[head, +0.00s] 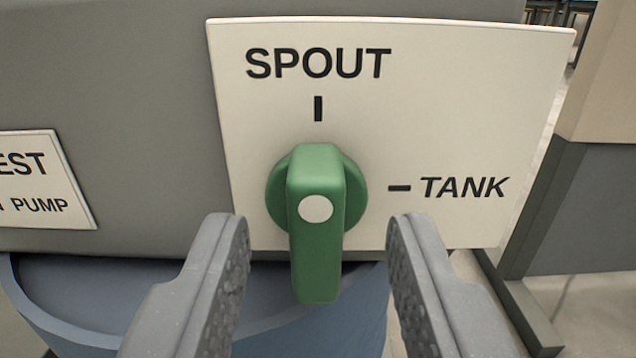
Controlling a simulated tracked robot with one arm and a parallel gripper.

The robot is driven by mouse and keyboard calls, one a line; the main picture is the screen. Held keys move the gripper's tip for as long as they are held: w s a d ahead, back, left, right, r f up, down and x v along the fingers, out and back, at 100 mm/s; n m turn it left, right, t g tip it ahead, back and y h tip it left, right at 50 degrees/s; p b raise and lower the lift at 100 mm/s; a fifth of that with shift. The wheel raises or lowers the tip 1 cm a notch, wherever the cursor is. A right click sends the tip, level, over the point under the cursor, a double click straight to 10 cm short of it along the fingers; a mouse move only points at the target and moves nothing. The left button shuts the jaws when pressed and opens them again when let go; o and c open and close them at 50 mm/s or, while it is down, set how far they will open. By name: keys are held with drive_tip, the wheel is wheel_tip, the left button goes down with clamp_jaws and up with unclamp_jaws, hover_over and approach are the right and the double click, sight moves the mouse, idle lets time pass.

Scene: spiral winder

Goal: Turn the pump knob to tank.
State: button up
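The green pump knob (316,245) sits on a cream label plate (420,90) in the head view. Its grip bar is upright, in line with the black mark under the word SPOUT (318,63). A white dot shows on the bar. The word TANK (465,187) and its short mark are to the right of the knob. My gripper (317,222) is open, one finger on each side of the knob. A gap shows between each finger and the bar in the picture. How far the fingertips are from the plate is hard to tell.
A second label (43,180), partly cut off and reading PUMP, is at the left on the grey housing (110,80). A blue round-rimmed vessel (90,325) is below. A beige and grey panel (585,190) stands at the right, with floor showing beside it.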

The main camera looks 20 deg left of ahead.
drive_tip(key=shift+w+a, duration=0.15)
drive_tip(key=shift+w, duration=0.45)
